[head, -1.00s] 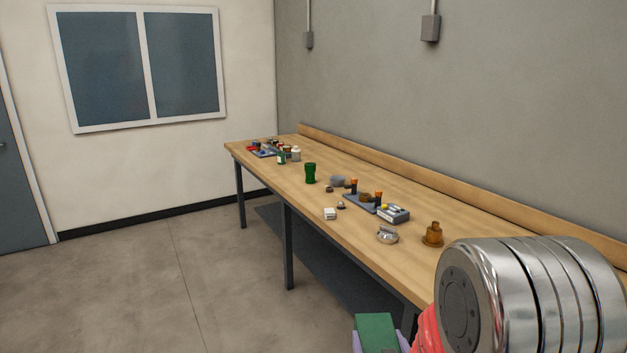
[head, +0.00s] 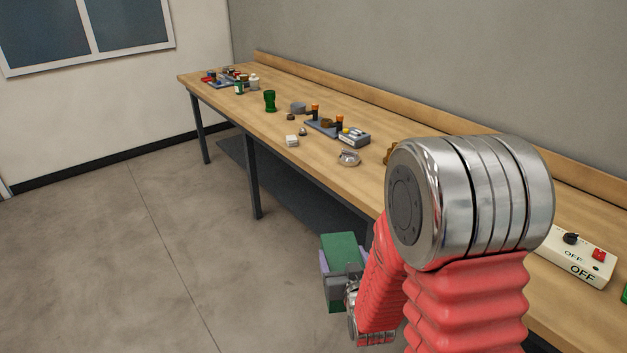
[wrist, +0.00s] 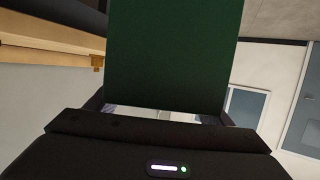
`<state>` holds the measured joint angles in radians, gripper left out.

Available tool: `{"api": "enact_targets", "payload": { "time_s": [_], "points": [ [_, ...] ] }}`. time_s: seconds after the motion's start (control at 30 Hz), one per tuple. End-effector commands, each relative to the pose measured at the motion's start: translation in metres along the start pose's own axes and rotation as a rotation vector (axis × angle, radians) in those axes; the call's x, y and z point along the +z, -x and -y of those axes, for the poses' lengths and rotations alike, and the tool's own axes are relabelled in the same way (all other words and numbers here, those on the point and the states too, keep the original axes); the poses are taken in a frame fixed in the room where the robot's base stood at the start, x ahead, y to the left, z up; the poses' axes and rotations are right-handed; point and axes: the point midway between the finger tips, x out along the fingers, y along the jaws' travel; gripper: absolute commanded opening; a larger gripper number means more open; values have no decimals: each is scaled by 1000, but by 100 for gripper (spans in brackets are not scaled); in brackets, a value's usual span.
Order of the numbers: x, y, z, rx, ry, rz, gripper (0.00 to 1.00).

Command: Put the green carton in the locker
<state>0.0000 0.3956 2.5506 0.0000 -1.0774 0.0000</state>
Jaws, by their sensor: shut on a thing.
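The green carton (head: 340,247) is held in my gripper (head: 339,268), low in front of the bench and clear of its front edge in the head view. In the wrist view the green carton (wrist: 174,55) fills the upper middle, between the fingers of my gripper (wrist: 165,112). The gripper is shut on it. Part of the carton is hidden behind the gripper in the head view. No locker can be made out in either view.
A long wooden bench (head: 290,155) runs along the grey wall. On it stand a green cup (head: 270,101), a glass ashtray-like dish (head: 349,157), a grey tray (head: 322,127) with small items, and a white box marked OFF (head: 570,255). The floor (head: 110,250) to the left is clear.

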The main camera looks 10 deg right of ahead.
Motion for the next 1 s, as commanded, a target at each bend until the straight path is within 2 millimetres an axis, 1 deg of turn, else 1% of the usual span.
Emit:
{"api": "enact_targets", "payload": {
  "time_s": [0.3,0.4,0.57,1.0],
  "points": [
    [29,-2,0,0,0,-2,12],
    [36,-2,0,0,0,-2,12],
    [39,-2,0,0,0,-4,12],
    [39,-2,0,0,0,-5,12]
  ]
}}
